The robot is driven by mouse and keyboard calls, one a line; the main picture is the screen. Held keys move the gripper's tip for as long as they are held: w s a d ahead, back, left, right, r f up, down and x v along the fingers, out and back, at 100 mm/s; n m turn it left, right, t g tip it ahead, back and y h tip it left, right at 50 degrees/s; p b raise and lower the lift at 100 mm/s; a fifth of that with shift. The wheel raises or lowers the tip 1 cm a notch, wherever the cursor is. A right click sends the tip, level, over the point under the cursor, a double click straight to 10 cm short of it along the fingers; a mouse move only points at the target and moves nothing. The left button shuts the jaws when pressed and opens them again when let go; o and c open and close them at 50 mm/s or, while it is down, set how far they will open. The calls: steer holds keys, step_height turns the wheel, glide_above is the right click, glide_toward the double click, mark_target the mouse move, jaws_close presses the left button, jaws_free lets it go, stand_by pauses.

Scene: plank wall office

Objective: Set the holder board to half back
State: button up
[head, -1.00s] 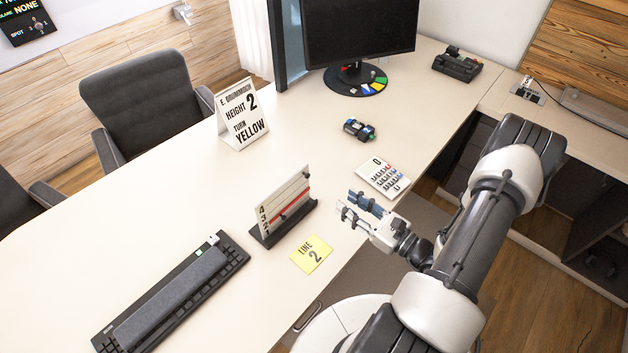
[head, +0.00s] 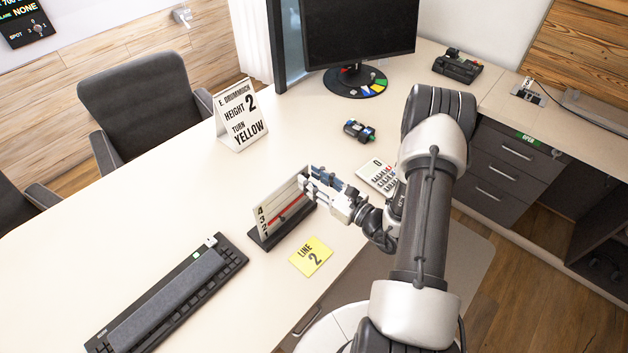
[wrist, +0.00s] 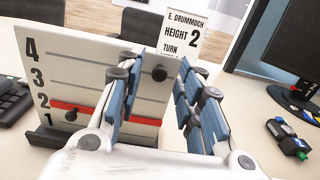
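The holder board (head: 283,203) is a white upright panel with numbers and lines, standing in a dark base (head: 264,240) on the desk. In the wrist view the board (wrist: 75,65) fills the left side, marked 1 to 4. A red strip (wrist: 90,112) crosses it near the 2. My gripper (head: 312,183) is open and empty at the board's right end. In the wrist view the fingers (wrist: 161,68) are spread, the left one overlapping the board. Contact with the board cannot be told.
A tent sign (head: 242,116) reads height 2, turn yellow. A yellow note (head: 311,256) reading line 2 lies before the board.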

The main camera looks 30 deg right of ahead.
steer(key=shift+c, duration=0.4)
jaws_close()
